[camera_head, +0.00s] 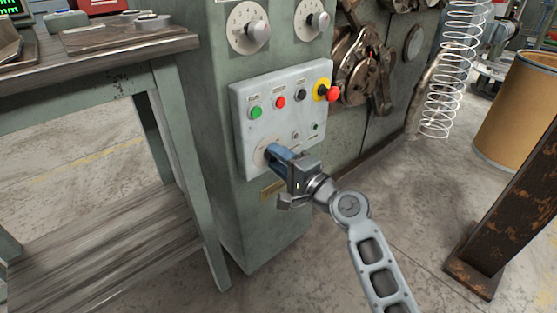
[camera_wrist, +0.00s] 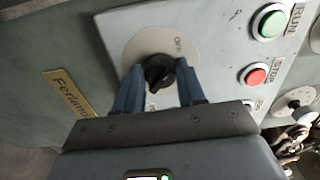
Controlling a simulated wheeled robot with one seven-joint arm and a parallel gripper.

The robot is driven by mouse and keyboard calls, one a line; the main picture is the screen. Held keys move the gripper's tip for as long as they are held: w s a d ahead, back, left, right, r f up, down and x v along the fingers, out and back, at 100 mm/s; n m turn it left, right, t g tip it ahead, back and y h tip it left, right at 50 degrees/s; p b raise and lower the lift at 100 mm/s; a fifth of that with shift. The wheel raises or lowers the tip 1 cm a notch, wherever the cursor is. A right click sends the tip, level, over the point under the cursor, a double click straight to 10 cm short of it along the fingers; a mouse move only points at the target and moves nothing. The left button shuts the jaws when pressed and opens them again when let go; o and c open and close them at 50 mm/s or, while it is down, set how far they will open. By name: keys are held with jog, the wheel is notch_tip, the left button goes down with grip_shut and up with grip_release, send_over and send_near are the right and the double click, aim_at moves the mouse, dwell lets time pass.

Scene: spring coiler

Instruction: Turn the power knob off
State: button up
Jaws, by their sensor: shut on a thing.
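The power knob (camera_wrist: 159,73) is a black rotary knob on a round pale dial plate (camera_wrist: 136,48) in the wrist view. The dial bears lettering at its right, partly legible, and more lettering near the fingers that is mostly covered. My gripper (camera_wrist: 160,78) has its two blue fingers shut on the knob, one on each side. In the head view my gripper (camera_head: 272,152) reaches the lower left of the grey control panel (camera_head: 250,135), and its fingers hide the knob there. The dial plate's edge (camera_head: 259,155) shows beside them.
Above the knob sit a green button (camera_head: 256,112), a red button (camera_head: 280,102), a black knob (camera_head: 300,95) and a red emergency stop (camera_head: 333,95). A workbench (camera_head: 110,55) stands at left. A wire coil (camera_head: 447,70) and a brown drum (camera_head: 520,105) are at right.

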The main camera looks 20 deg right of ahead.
jog(key=shift+f, duration=0.1)
jog(key=o, duration=1)
jog(key=p+v, duration=0.1)
jog(key=v, duration=0.6)
jog(key=shift+s+d, duration=0.1)
jog(key=shift+s, duration=0.25)
